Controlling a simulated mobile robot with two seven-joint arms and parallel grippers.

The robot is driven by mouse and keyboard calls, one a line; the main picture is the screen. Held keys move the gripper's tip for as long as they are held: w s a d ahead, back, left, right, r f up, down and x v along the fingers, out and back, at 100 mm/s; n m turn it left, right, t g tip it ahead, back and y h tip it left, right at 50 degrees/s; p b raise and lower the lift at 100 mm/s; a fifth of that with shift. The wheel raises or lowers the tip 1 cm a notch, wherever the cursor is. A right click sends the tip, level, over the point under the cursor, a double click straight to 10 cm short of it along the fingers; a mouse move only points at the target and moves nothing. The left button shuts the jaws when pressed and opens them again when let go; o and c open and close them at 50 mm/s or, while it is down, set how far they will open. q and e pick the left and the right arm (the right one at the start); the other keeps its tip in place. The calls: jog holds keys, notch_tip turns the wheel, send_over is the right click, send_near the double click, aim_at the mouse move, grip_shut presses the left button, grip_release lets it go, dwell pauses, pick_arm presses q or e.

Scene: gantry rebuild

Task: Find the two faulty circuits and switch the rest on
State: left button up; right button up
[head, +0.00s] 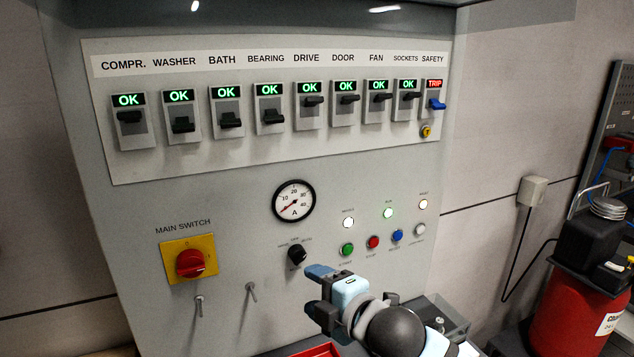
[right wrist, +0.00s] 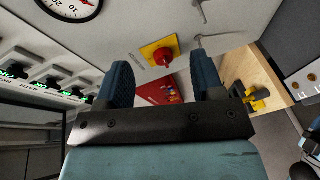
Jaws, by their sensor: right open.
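A row of labelled breakers fills the panel top. COMPR. (head: 128,117), WASHER (head: 182,125), BATH (head: 231,120), BEARING (head: 272,116), DRIVE (head: 313,102), DOOR (head: 348,100), FAN (head: 382,98) and SOCKETS (head: 410,96) have black levers and green OK displays. SAFETY (head: 437,104) has a blue lever and red TRIP display. The WASHER, BATH and BEARING levers look lower on their bodies than COMPR. My right gripper (head: 322,292) is open and empty, below the black selector knob (head: 297,255); its fingers frame the right wrist view (right wrist: 162,88).
The red main switch (head: 190,263) sits on a yellow plate. The ammeter (head: 294,201) needle points low on the left. Lit lamps (head: 388,213) and coloured buttons (head: 373,242) are at right. A small yellow button (head: 426,132) sits under SAFETY. A red drum (head: 570,310) stands right.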

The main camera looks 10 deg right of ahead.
aim_at(316, 101)
jog(key=d+r+n+t+h, duration=0.25)
jog(key=r+n, duration=0.55)
jog(key=r, duration=0.7)
jog(key=d+r+n+t+h, duration=0.1)
jog(key=d+r+n+t, duration=0.15)
jog(key=r+n, duration=0.9)
jog(key=w+a+r+m+p, duration=0.1)
jog(key=w, duration=0.3)
jog(key=w+a+r+m+p, duration=0.1)
jog(key=w, duration=0.3)
jog(key=w+a+r+m+p, duration=0.1)
jog(key=w, duration=0.3)
jog(key=shift+a+r+g+p, duration=0.15)
jog(key=shift+g+p, duration=0.15)
jog(key=shift+g, duration=0.1)
pick_arm(q)
jog(key=shift+s+a+r, duration=0.1)
jog(key=shift+s+r, duration=0.1)
jog(key=shift+r, duration=0.65)
jog(key=shift+s+a+r, duration=0.1)
jog(key=shift+s+r, duration=0.1)
jog(key=shift+r, duration=0.6)
pick_arm(e)
jog(key=shift+w+a, duration=0.15)
jog(key=shift+w, duration=0.4)
jog(key=c, duration=0.9)
pick_arm(q)
jog(key=shift+w, duration=0.3)
pick_arm(e)
jog(key=shift+c, duration=0.2)
